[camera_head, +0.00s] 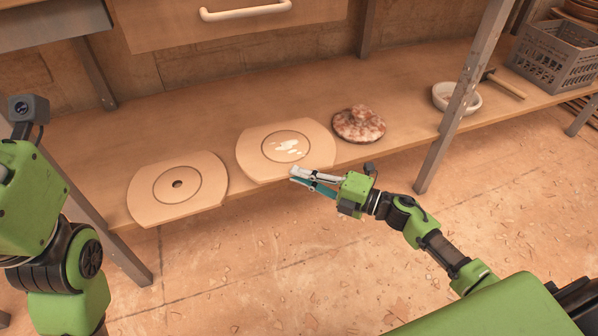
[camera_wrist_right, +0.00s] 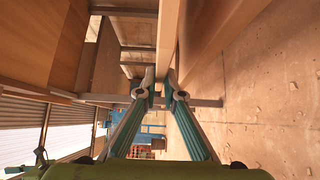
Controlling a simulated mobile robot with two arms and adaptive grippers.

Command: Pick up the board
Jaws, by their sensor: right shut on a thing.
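Two pale wooden boards lie flat on the low shelf, each with a ring marked on it. The middle board (camera_head: 262,165) has white patches inside its ring. The left board (camera_head: 205,195) has a dark hole at its centre. My right gripper (camera_head: 297,176) is at the front edge of the middle board, shut on that edge. In the right wrist view the fingers (camera_wrist_right: 164,90) close on the thin edge of the board (camera_wrist_right: 168,40). My left arm stands at the far left, with its fingers out of view.
A mottled reddish-brown round lump (camera_head: 358,124) sits right of the middle board. Farther right are a white bowl (camera_head: 470,104), a wooden-handled tool (camera_head: 507,87) and a grey crate (camera_head: 556,62). A metal leg (camera_head: 458,105) crosses the shelf's front. The floor before it is open.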

